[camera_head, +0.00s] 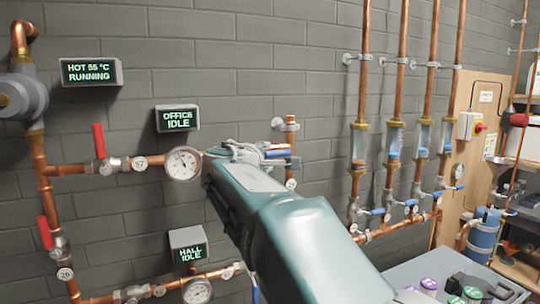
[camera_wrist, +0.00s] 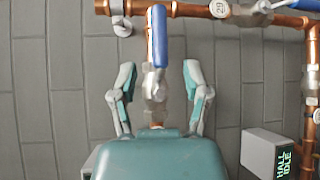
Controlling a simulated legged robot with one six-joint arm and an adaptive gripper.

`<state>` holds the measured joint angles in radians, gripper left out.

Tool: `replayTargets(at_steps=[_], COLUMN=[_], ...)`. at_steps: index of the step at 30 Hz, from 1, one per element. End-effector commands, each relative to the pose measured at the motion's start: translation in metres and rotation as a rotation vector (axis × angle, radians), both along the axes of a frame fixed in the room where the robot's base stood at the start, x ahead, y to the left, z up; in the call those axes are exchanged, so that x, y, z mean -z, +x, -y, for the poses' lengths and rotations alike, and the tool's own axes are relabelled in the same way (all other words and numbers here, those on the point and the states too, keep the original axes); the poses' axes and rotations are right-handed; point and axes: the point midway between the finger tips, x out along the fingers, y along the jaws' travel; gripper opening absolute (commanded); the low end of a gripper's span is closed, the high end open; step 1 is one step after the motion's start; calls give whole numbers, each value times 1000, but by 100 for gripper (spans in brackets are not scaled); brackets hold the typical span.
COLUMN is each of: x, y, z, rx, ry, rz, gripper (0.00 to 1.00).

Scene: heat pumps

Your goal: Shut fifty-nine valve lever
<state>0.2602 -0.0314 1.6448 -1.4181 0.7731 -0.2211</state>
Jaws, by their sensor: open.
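In the wrist view a blue valve lever (camera_wrist: 157,36) on a grey metal valve body (camera_wrist: 155,85) stands between the two fingers of my gripper (camera_wrist: 158,70). The fingers are spread, one on each side of the valve, with visible gaps. The lever lies roughly along the short copper pipe, up the picture. No tag reading fifty-nine is legible. In the head view my gripper (camera_head: 240,152) is at the wall pipes, just right of a round gauge (camera_head: 184,163). A blue lever (camera_head: 277,153) shows past it; my arm hides most of the valve.
Red levers (camera_head: 99,141) stand on the left pipes, one by tag 57 (camera_head: 140,164). Status boxes read OFFICE IDLE (camera_head: 178,118) and HALL IDLE (camera_head: 188,245). Another tagged pipe (camera_wrist: 240,10) crosses the top of the wrist view. Several blue-lever valves (camera_head: 376,211) line the right pipes.

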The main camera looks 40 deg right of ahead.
Motion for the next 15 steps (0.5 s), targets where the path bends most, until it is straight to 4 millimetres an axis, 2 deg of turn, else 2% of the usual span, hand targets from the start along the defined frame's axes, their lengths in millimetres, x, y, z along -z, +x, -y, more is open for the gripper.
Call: replayTargets(at_steps=[6, 10, 15], x=[6, 9, 9], y=[20, 29, 35], z=[36, 50, 58], rx=[3, 2, 0], ry=[1, 2, 2], rz=[-1, 0, 1], gripper=[61, 61, 61])
